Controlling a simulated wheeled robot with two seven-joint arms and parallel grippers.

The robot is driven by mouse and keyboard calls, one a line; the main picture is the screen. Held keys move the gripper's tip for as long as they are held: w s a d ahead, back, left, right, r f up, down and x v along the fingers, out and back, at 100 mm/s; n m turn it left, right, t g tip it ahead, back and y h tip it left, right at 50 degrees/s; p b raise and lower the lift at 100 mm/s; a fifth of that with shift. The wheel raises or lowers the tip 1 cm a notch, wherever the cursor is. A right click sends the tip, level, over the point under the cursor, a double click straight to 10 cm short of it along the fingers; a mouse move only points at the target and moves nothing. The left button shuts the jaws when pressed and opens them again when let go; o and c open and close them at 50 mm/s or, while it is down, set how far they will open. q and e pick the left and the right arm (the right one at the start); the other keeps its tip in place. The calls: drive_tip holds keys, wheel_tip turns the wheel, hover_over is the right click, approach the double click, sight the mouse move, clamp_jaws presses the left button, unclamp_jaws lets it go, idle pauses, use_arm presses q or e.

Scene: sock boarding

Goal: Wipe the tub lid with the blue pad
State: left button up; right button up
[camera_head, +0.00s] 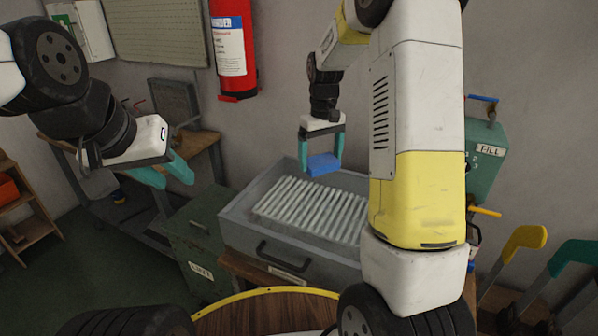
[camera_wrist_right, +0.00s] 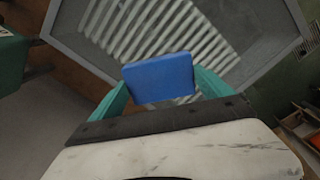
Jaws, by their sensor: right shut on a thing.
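The blue pad (camera_head: 323,164) is held between the teal fingers of my right gripper (camera_head: 321,158), above the grey tub. It also shows in the right wrist view (camera_wrist_right: 160,78), between the fingertips. The tub (camera_head: 262,240) is a grey box with a dark front handle and a ribbed, pale slatted top (camera_head: 312,208). The pad appears apart from the slats, over their back part. My left gripper (camera_head: 170,177) is at the left, away from the tub, with its teal fingers apart and nothing visible between them.
A green box (camera_head: 194,240) stands left of the tub. A round wooden top with a yellow rim (camera_head: 265,310) is in front. A wooden bench (camera_head: 195,145) is behind at the left, below a red fire extinguisher (camera_head: 232,45). A green tank (camera_head: 486,150) stands at the right.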

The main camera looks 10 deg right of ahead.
drive_tip(key=shift+r, duration=1.5)
